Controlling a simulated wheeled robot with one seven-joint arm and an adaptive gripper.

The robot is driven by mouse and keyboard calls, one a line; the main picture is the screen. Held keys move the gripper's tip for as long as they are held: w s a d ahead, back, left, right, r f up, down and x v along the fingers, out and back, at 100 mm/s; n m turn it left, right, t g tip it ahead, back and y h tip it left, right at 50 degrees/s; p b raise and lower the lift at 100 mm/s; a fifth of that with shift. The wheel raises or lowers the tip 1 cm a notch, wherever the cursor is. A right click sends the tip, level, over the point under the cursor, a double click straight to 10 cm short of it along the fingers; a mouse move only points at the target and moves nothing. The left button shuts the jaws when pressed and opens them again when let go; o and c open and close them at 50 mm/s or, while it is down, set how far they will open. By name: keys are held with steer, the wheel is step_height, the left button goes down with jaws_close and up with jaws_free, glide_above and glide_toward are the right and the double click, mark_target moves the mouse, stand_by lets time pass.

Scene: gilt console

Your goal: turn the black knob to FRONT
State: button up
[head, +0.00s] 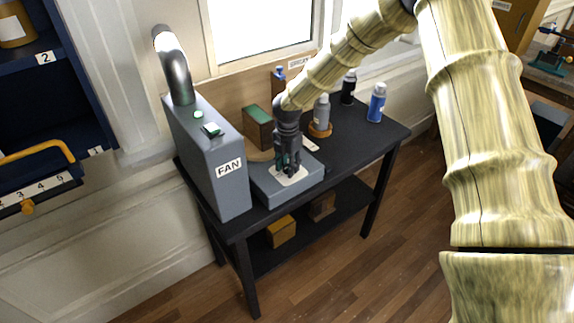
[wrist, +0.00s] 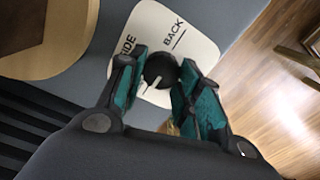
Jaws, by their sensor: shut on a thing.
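The black knob (wrist: 160,68) sits on a white label plate (wrist: 189,21) in the wrist view. BACK and part of a word ending in IDE can be read on the plate; no FRONT mark shows. The knob's white pointer line points down and to the left in that view, away from BACK. My gripper (wrist: 157,75) is shut on the knob, with a teal-padded finger on each side. In the head view my gripper (head: 289,168) reaches straight down onto the grey box (head: 262,188) that bears the plate, and it hides the knob there.
A grey FAN box (head: 215,165) with a metal pipe stands just left of the knob's box. A green-topped block (head: 257,127), a grey spray can (head: 322,112), a black can (head: 348,88) and a blue can (head: 376,103) stand behind on the dark table (head: 365,137).

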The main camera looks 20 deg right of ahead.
steer(key=shift+d, duration=0.1)
stand_by(0.4)
steer(key=o, duration=1)
steer(key=shift+o, duration=0.2)
steer(key=shift+r, duration=0.1)
step_height(320, 180, up, 12)
